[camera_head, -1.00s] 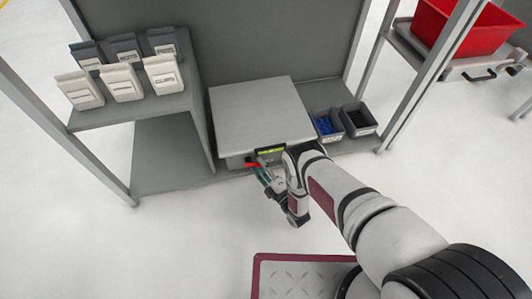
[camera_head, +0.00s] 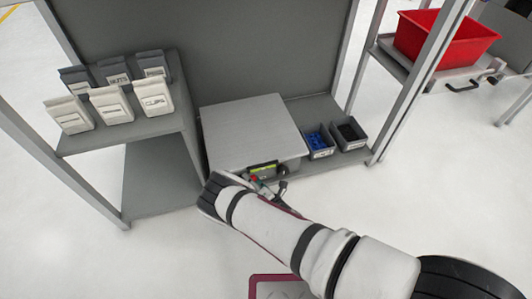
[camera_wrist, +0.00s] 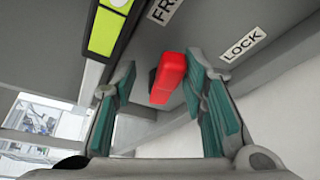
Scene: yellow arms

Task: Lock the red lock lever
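The red lock lever (camera_wrist: 172,78) shows in the wrist view, on the grey face of the box, nearer the "FR…" label (camera_wrist: 163,10) than the "LOCK" label (camera_wrist: 243,45). My gripper (camera_wrist: 156,84) is open, with its green-padded fingers on either side of the lever. The lever appears closer to the right finger; I cannot tell whether they touch. In the head view, a small red part of the lever (camera_head: 254,179) shows at the box front, and my arm partly hides my gripper (camera_head: 264,187).
The grey-lidded box (camera_head: 250,130) stands on the low shelf. A yellow-green piece (camera_head: 262,168) is on its front. Bins with blue parts (camera_head: 319,143) and dark parts (camera_head: 349,134) stand to its right. Labelled containers (camera_head: 112,103) sit on the left shelf. Floor in front is open.

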